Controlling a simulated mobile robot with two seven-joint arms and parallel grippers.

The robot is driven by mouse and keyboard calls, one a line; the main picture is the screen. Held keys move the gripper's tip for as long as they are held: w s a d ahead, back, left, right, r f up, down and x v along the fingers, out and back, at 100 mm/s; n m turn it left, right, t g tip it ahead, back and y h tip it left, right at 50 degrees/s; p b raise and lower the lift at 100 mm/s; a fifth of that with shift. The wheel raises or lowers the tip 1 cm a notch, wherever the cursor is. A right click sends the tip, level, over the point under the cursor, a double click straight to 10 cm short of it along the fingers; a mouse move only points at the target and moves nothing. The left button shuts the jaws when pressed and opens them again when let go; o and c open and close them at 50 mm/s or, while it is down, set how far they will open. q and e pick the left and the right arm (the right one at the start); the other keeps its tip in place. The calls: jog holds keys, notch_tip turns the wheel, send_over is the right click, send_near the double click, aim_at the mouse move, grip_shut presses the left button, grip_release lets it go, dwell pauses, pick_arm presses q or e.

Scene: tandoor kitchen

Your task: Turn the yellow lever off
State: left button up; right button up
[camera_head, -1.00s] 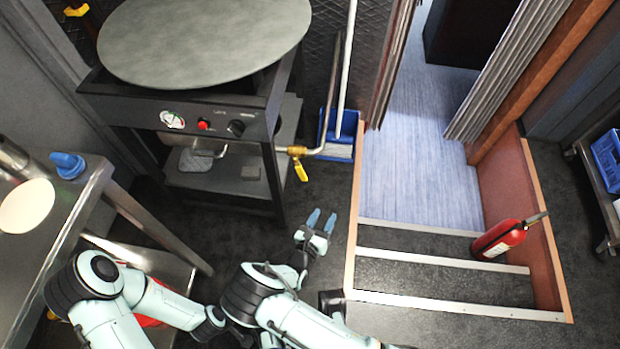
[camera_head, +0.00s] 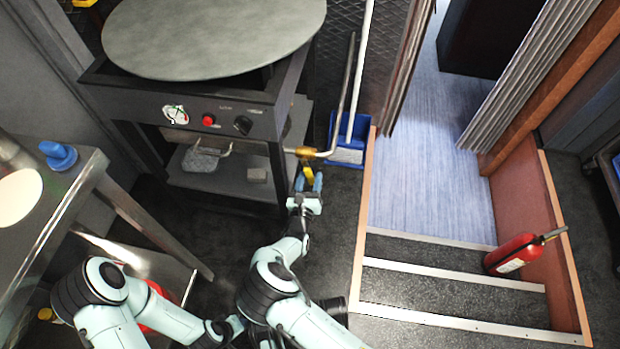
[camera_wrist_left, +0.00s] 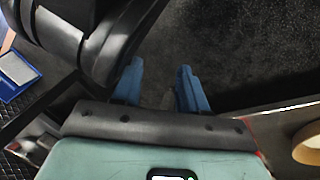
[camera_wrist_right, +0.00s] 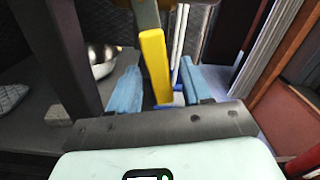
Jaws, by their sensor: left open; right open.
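The yellow lever (camera_head: 308,173) hangs down from the brass valve (camera_head: 306,152) on the pipe at the right side of the black stove. My right gripper (camera_head: 307,183) is at the lever, with its blue fingers open on either side of it. In the right wrist view the lever (camera_wrist_right: 155,62) stands upright between the two open fingers (camera_wrist_right: 159,78); I cannot tell whether either finger touches it. My left gripper (camera_wrist_left: 160,88) is open and empty in the left wrist view, with dark floor beyond it. In the head view its fingers are not visible.
The black stove (camera_head: 285,125) with a round grey top (camera_head: 215,35) stands behind the lever. A blue bin (camera_head: 346,157) is right of the valve. Steps with a wooden edge (camera_head: 366,215) and a fire extinguisher (camera_head: 515,252) are at right. A steel table (camera_head: 75,185) is at left.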

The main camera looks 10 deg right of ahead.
jog(key=shift+w+d, duration=0.25)
jog(key=shift+w, duration=0.3)
pick_arm(q)
jog(key=shift+s+a+f, duration=0.1)
jog(key=shift+s+f, duration=0.25)
jog(key=shift+s, duration=0.1)
pick_arm(e)
grip_shut()
pick_arm(q)
jog(key=shift+w+r+p, duration=0.4)
jog(key=shift+w+r, duration=0.5)
jog(key=shift+w, duration=0.2)
pick_arm(e)
jog(key=a+m, duration=0.2)
jog(key=m, duration=0.1)
jog(key=shift+w+f, duration=0.15)
jog(key=shift+w, duration=0.2)
grip_release()
